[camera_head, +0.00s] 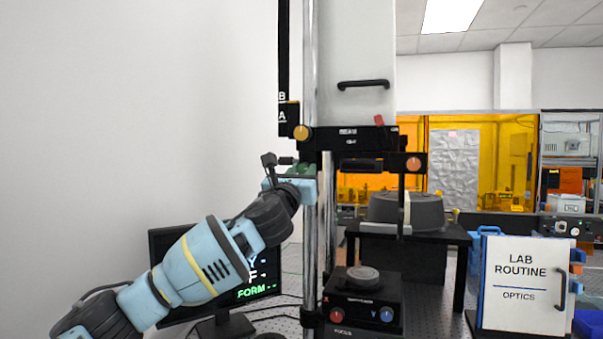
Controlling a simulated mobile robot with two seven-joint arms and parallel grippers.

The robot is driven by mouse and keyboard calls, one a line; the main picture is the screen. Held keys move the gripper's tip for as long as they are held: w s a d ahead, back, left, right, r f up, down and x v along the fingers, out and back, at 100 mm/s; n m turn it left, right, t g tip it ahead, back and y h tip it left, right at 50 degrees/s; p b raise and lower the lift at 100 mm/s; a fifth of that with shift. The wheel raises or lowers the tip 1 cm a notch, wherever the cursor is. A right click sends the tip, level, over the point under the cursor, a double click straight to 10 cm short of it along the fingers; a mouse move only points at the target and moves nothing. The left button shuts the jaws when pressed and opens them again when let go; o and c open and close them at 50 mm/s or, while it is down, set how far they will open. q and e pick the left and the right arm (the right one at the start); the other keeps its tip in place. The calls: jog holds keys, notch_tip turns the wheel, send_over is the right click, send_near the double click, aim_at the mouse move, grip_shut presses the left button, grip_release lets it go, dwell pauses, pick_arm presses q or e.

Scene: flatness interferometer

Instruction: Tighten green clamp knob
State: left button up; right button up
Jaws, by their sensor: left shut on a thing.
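The green clamp knob (306,169) shows as a small green patch at the left side of the chrome column, under the black carriage (345,138). My left gripper (293,165) is at the knob and shut on it. The gripper and its wrist hide much of the knob, so its turn position cannot be read. My right gripper is not in view.
A yellow knob (302,132) and an orange knob (413,164) sit on the carriage nearby. A black focus stage (362,303) stands below. A monitor (262,285) is behind my left arm. A white lab routine binder (522,284) stands at right.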

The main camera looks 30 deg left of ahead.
pick_arm(q)
jog(key=n+y, duration=0.1)
jog(key=n, duration=0.1)
jog(key=n+g+y, duration=0.1)
jog(key=n+y, duration=0.1)
jog(key=n, duration=0.1)
jog(key=shift+d, duration=0.2)
jog(key=n+g+y, duration=0.1)
jog(key=n, duration=0.2)
jog(key=n+g+y, duration=0.1)
jog(key=n, duration=0.2)
jog(key=shift+r+n, duration=0.1)
jog(key=shift+n, duration=0.2)
jog(key=n+g, duration=0.1)
jog(key=n, duration=0.1)
jog(key=n+g+y, duration=0.1)
jog(key=n, duration=0.2)
jog(key=shift+d+r, duration=0.1)
jog(key=shift+n+g, duration=0.6)
jog(key=shift+n, duration=1)
jog(key=shift+r, duration=0.1)
jog(key=o, duration=1)
jog(key=shift+c, duration=0.2)
jog(key=v, duration=0.7)
jog(key=shift+s+d, duration=0.25)
jog(key=shift+s, duration=0.05)
